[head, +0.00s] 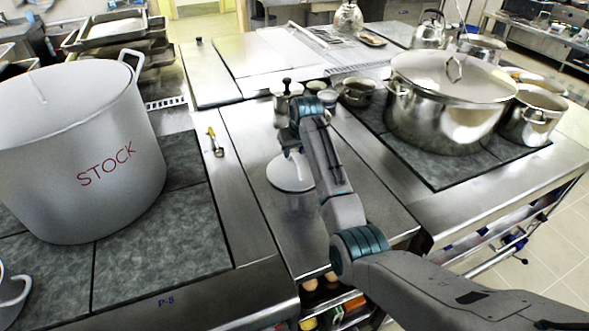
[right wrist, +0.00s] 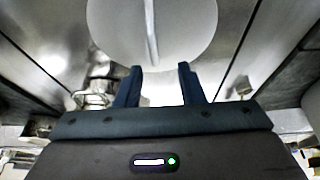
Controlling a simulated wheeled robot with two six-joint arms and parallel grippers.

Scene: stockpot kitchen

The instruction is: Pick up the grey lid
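My right gripper (head: 294,152) points down just above the lid. In the right wrist view the right gripper (right wrist: 159,72) is open, its two fingers apart with nothing between them. The lid's handle lines up with the gap between the fingers. My left gripper is not in view.
A large pot marked STOCK (head: 100,165) stands on the left. A big steel pot with a domed lid (head: 450,115) and a smaller pot (head: 532,118) stand on the right. Small pots (head: 357,92) stand behind my right arm. The counter front beside the lidded pot is clear.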

